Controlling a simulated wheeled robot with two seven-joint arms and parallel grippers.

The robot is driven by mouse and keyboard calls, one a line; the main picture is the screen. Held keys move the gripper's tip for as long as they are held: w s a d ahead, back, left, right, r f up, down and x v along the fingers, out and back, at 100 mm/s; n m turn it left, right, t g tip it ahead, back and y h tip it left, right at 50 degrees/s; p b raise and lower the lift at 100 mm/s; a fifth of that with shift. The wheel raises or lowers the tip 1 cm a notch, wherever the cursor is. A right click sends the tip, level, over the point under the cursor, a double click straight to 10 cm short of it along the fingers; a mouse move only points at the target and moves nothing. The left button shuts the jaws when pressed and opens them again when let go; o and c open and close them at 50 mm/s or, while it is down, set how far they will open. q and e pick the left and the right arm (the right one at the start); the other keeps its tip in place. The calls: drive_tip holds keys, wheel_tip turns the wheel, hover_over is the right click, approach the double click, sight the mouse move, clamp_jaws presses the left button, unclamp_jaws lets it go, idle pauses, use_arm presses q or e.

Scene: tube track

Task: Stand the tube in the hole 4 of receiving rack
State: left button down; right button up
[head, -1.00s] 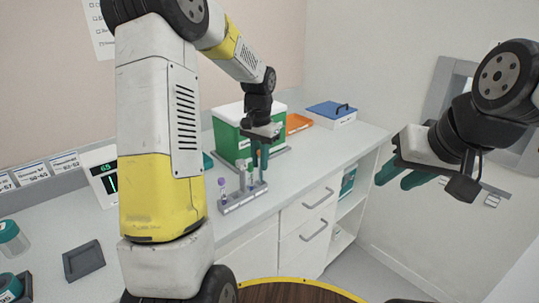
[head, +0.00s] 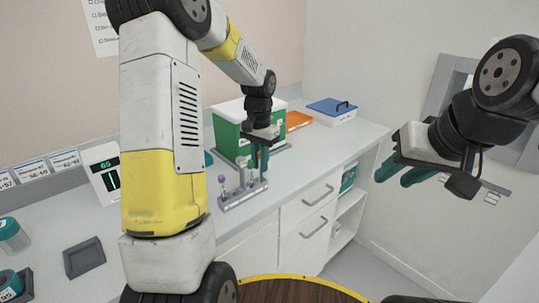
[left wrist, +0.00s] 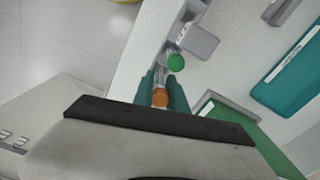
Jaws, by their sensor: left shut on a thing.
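My left gripper (head: 260,160) is over the right end of the grey receiving rack (head: 234,202) on the counter. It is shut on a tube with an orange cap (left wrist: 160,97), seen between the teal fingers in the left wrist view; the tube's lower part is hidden. A tube with a purple cap (head: 222,180) stands at the rack's left end. A green-capped tube (left wrist: 176,62) stands in the rack just beyond the fingertips. I cannot tell whether the held tube is inside a hole. My right gripper (head: 393,178) is open and empty, in the air at the right.
A green box (head: 228,135) with a white lid stands behind the rack. An orange tray (head: 297,120) and a blue-lidded box (head: 331,111) are further right. A dark square tray (head: 84,258) lies at the left. The counter right of the rack is clear.

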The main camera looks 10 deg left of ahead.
use_arm(q)
drive_tip(key=shift+f, duration=0.35)
drive_tip(key=c, duration=1.3)
unclamp_jaws()
drive_tip(key=shift+o, duration=0.2)
drive_tip(key=shift+r, duration=0.15)
wheel_tip(320, 180, up, 8)
drive_tip(key=shift+f, duration=0.2)
